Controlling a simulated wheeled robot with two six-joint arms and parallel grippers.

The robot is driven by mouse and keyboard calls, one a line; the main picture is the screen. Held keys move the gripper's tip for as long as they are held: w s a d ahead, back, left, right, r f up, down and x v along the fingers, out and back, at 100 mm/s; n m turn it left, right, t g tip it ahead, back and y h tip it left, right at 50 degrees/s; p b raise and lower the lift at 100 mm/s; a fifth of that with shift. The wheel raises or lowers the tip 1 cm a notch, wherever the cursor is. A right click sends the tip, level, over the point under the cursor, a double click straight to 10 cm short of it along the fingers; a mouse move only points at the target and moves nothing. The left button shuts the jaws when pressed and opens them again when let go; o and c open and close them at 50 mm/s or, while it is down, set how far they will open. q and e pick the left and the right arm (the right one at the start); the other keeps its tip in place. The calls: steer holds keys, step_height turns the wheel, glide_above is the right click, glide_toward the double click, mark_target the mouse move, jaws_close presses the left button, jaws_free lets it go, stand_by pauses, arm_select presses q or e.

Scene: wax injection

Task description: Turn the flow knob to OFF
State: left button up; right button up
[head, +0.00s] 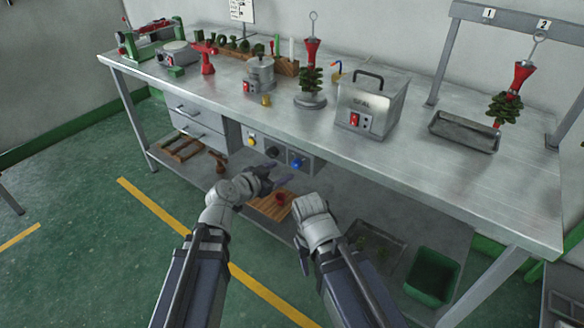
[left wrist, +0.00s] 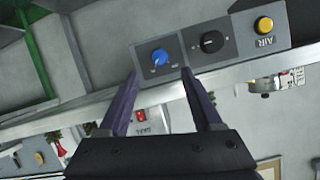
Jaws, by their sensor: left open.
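Three controls sit on the panels under the bench's front edge. They are a yellow AIR button (head: 251,140), a black knob (head: 272,152) and a blue knob (head: 297,164). I cannot read which knob is labelled flow. My left gripper (head: 279,173) is open and empty just in front of the panels. In the left wrist view, which is roughly upside down, the blue knob (left wrist: 160,57) shows between and beyond the open fingertips (left wrist: 160,75), with no contact visible. The black knob (left wrist: 212,42) is beside it. My right gripper (head: 304,258) hangs low, its jaws unclear.
The metal bench (head: 440,170) carries a steel box (head: 372,105), a pot (head: 261,78) and red funnels on stands. A lower shelf holds a wooden board (head: 268,207), a dark tray and a green bin (head: 433,277). Drawers (head: 195,122) are left of the panels.

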mark_target(294, 166)
arm_select(q)
steer(key=b+x, duration=0.2)
steer(key=x, duration=0.5)
steer(key=shift+w+d+f+b, duration=0.15)
steer(key=shift+w+b, duration=0.05)
steer(key=shift+b, duration=0.2)
jaws_close()
